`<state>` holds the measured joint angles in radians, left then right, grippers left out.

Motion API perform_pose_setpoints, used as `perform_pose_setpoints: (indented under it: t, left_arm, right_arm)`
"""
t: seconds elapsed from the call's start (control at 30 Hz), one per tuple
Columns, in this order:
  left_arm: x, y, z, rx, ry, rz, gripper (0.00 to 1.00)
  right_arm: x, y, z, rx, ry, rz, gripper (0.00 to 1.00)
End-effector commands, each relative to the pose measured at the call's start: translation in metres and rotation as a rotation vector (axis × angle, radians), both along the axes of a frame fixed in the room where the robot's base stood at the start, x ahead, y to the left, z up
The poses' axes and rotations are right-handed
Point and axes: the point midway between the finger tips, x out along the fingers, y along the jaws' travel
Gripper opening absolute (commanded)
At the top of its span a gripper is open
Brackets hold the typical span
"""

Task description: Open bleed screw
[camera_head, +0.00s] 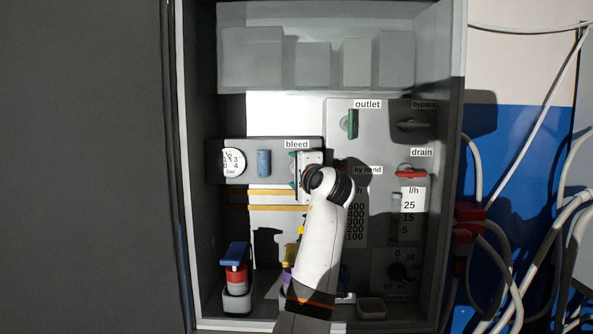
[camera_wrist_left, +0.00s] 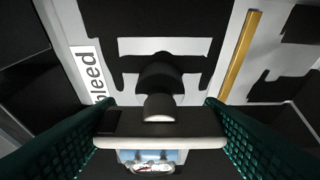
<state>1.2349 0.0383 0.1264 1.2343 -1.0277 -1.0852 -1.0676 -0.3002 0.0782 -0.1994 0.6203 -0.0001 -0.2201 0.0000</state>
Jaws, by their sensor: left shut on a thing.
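The "bleed" label (camera_head: 297,144) is on the dark block at the middle left of the cabinet, and it also shows sideways in the left wrist view (camera_wrist_left: 90,75). My left gripper (camera_head: 295,168) is at the block's right end, just below this label. In the left wrist view its green-padded fingers (camera_wrist_left: 160,118) stand on either side of a pale bar with a dark top, which I take to be the bleed screw (camera_wrist_left: 160,143). The fingers are shut on it. A dark rounded stem (camera_wrist_left: 160,80) shows beyond it. In the head view the gripper hides the screw. My right gripper is out of view.
A pressure gauge (camera_head: 232,162) and a blue cylinder (camera_head: 263,163) are left of my gripper. A green outlet handle (camera_head: 353,124), a bypass handle (camera_head: 411,125) and a red drain handle (camera_head: 410,172) are to the right. A blue-and-red part (camera_head: 236,265) stands at lower left.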

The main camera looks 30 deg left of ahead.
Motion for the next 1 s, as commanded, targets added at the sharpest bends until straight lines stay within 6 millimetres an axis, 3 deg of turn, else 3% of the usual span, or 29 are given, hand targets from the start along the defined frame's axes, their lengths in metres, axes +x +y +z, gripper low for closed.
perform_pose_setpoints:
  t: [0.4, 0.43, 0.57, 0.87, 1.0]
  left_arm:
    - [0.001, 0.0, -0.003, -0.014, -0.002, -0.001, 0.39]
    - [0.001, 0.0, -0.003, -0.014, -0.002, -0.001, 0.63]
    - [0.001, 0.0, -0.003, -0.012, -0.003, -0.001, 0.84]
    - [0.0, -0.001, -0.002, -0.009, -0.004, -0.001, 0.84]
    - [-0.008, -0.013, -0.004, -0.008, -0.006, -0.002, 0.84]
  right_arm:
    - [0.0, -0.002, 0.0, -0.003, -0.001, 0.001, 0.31]
    - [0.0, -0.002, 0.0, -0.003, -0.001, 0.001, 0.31]
    - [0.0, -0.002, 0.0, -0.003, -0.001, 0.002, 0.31]
    - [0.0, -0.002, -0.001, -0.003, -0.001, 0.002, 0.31]
    - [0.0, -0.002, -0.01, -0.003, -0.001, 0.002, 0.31]
